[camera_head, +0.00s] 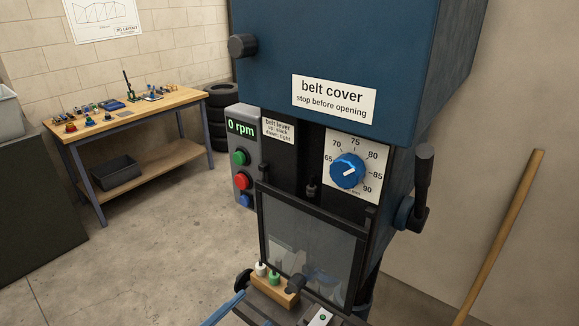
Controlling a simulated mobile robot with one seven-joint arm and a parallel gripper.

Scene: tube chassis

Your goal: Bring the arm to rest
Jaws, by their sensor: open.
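My gripper and arm do not show in the head view. The view is filled by a blue machine with a closed belt cover (335,55), labelled "stop before opening". Its control box (242,155) reads "0 rpm" and has green, red and blue buttons. A blue dial (347,171) on a white scale sits to the right of a "belt lever" label (278,130). A clear framed guard (310,245) hangs below, in front of the work area.
A wooden block with small bottles (273,286) sits at the guard's foot. A black-handled lever (423,175) sticks out at the machine's right. A wooden pole (500,235) leans at the wall. A workbench (150,108) with small parts and stacked tyres (220,100) stand behind. Open floor lies left.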

